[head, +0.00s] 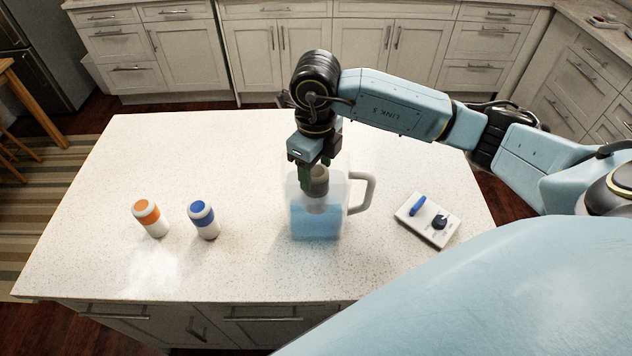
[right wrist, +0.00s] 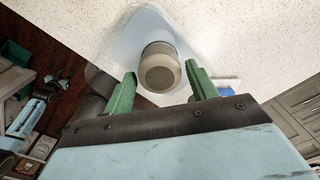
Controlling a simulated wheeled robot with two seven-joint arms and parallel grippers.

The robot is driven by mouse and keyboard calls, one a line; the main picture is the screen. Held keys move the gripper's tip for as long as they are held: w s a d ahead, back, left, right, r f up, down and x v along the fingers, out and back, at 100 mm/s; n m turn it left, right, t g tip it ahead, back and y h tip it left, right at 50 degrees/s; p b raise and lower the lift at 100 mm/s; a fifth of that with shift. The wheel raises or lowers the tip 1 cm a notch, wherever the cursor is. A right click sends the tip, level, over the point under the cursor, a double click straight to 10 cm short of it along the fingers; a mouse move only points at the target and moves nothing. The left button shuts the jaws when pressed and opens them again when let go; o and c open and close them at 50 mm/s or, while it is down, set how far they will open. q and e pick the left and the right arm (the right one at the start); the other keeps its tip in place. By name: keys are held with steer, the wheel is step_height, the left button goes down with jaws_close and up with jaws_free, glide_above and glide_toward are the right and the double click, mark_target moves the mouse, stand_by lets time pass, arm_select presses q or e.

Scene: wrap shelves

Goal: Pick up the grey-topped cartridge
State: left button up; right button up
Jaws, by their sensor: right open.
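The grey-topped cartridge (head: 317,188) stands upright in the mouth of a clear pitcher (head: 303,222) that has blue liquid low in it. The right wrist view shows the cartridge's round grey top (right wrist: 160,72) from above, between and just beyond the green fingertips. My right gripper (head: 316,172) points down over the pitcher. It is open, with one finger on each side of the cartridge top, and I see no clear contact. In the right wrist view the right gripper (right wrist: 162,85) holds nothing. My left gripper is out of view.
An orange-banded cartridge (head: 151,218) and a blue-banded cartridge (head: 203,220) stand on the white counter (head: 110,180) to the left. The pitcher's handle (head: 370,190) sticks out right. A small panel with a blue lever and knob (head: 408,213) lies further right.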

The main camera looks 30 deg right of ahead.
steer(key=shift+f, duration=0.8)
steer(key=c, duration=0.8)
steer(key=shift+r, duration=0.15)
